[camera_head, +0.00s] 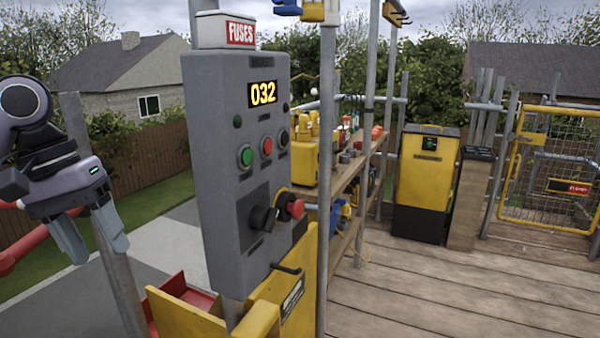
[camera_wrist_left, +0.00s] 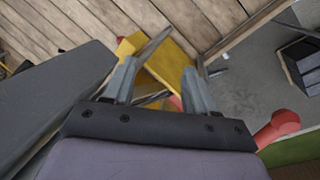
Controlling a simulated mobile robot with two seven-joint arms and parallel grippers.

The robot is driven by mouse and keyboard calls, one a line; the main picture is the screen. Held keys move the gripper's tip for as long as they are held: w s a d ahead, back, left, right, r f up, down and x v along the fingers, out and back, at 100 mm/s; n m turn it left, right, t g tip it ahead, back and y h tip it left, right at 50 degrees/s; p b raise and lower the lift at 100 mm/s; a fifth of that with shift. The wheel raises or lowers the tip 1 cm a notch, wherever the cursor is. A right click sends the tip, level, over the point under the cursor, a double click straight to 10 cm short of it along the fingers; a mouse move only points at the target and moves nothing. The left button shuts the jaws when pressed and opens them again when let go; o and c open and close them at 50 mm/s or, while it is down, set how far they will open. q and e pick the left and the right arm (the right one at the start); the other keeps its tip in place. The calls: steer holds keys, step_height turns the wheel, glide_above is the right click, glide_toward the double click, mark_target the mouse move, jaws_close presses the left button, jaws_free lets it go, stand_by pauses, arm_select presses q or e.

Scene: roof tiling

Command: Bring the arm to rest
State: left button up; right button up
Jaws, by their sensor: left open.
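My left gripper (camera_head: 88,238) hangs at the left of the head view, fingers pointing down and apart, with nothing between them. It is left of the grey control box (camera_head: 222,175) and clear of it. In the left wrist view the two fingers (camera_wrist_left: 160,85) are spread, with a yellow part (camera_wrist_left: 172,62) and wooden planks (camera_wrist_left: 75,25) beyond them. My right gripper is in neither view.
The control box has a lit display (camera_head: 263,94), buttons and a black rotary knob (camera_head: 263,218). A fuses box (camera_head: 225,30) sits on top. A red pipe (camera_head: 12,262) is at far left. Shelves (camera_head: 352,180) and a yellow cabinet (camera_head: 427,170) stand behind. The deck (camera_head: 450,290) at right is clear.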

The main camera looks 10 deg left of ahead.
arm_select(q)
steer(key=d+f+n+g+h+p, duration=0.1)
steer(key=d+f+n+h, duration=0.1)
steer(key=d+n+h, duration=0.8)
steer(key=d+f+n+h+p, duration=0.1)
steer(key=d+f+n+h, duration=0.4)
steer(key=d, duration=1)
steer(key=w+a+f+n+t+y+p, duration=0.1)
steer(key=a+f+n+t+y, duration=0.15)
steer(key=n+t, duration=0.65)
steer(key=w+a+f+n+t+y+p, duration=0.1)
steer(key=f+n+t+y, duration=0.2)
steer(key=n, duration=1.1)
steer(key=w+a+f+n+t+y, duration=0.15)
steer(key=f+n+t, duration=0.35)
steer(key=n, duration=0.7)
steer(key=s+a+f+n+g+y, duration=0.3)
steer(key=s+f+n, duration=0.4)
steer(key=f, duration=0.3)
steer(key=s+a+f+n+g+y+p, duration=0.1)
steer(key=s+a+f+n+g+y, duration=0.2)
steer(key=s+f+n+y, duration=0.2)
steer(key=s+f+n, duration=0.3)
steer(key=f+n, duration=0.1)
steer(key=shift+s+a+f+n+y, duration=0.15)
steer(key=shift+a+f+n+y, duration=0.1)
steer(key=shift+f+n+y, duration=0.1)
